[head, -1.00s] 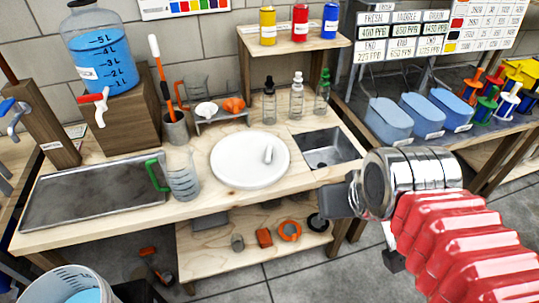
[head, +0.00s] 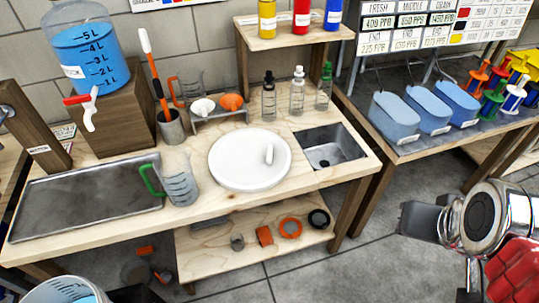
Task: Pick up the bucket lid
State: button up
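My gripper (head: 412,219) is at the right, over the floor and well apart from the lid. A dark block-like end shows, but I cannot tell whether the fingers are apart.
A measuring jug (head: 179,182) stands just left of the lid, and a sink (head: 331,147) is to its right. Dropper bottles (head: 297,95) and a funnel stand (head: 218,113) are behind it. A bucket (head: 68,292) is on the floor at lower left.

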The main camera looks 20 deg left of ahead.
aim_at(245, 161)
jog(key=z, duration=0.2)
jog(key=k, duration=1)
jog(key=u, duration=1)
jog(key=i, duration=1)
jog(key=u, duration=0.05)
